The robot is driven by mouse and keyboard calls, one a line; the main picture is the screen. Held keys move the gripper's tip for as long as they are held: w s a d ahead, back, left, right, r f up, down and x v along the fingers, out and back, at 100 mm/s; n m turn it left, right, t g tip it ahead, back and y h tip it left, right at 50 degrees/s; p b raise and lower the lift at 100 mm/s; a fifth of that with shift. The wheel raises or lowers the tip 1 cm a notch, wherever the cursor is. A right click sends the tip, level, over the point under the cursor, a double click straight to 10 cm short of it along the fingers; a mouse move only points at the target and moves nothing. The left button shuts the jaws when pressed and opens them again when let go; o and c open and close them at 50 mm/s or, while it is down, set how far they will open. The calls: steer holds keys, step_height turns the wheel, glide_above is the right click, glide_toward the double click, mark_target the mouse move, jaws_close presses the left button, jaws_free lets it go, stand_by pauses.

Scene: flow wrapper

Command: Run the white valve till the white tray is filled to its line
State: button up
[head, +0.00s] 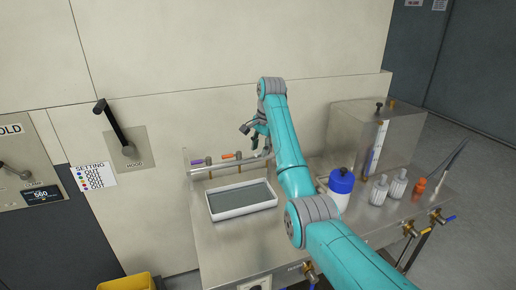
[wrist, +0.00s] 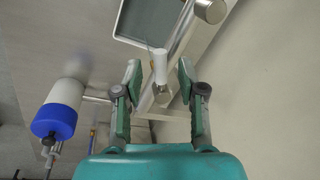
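The white tray (head: 244,211) lies on the steel counter below a horizontal pipe (head: 205,170). Its inside shows a flat grey surface; I cannot make out a fill line or tell whether that surface is liquid. A corner of the tray (wrist: 118,28) shows at the top of the wrist view. The white valve handle (wrist: 160,65) stands between the fingers of my gripper (wrist: 159,72). The fingers are apart, with visible gaps on both sides of the handle. In the head view my gripper (head: 256,140) is at the right part of the pipe and hides the white valve.
A purple valve (head: 197,162) and an orange valve (head: 228,156) sit on the pipe left of my gripper. A blue-capped white bottle (head: 341,188) stands right of my arm. A steel tank (head: 400,135) and small bottles (head: 379,187) are farther right. The wall is close behind the pipe.

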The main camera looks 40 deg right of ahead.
steer(key=shift+w+f, duration=0.1)
steer(key=shift+f, duration=0.3)
jaws_close()
steer(key=shift+a, duration=0.1)
steer(key=shift+w+a+m, duration=0.1)
steer(key=shift+w+m, duration=0.45)
steer(key=shift+m, duration=0.65)
steer(key=shift+w+m+h, duration=0.25)
steer(key=shift+w+m, duration=0.05)
steer(key=shift+m, duration=0.4)
steer(key=shift+w+m+h, duration=0.25)
steer(key=shift+m, duration=0.45)
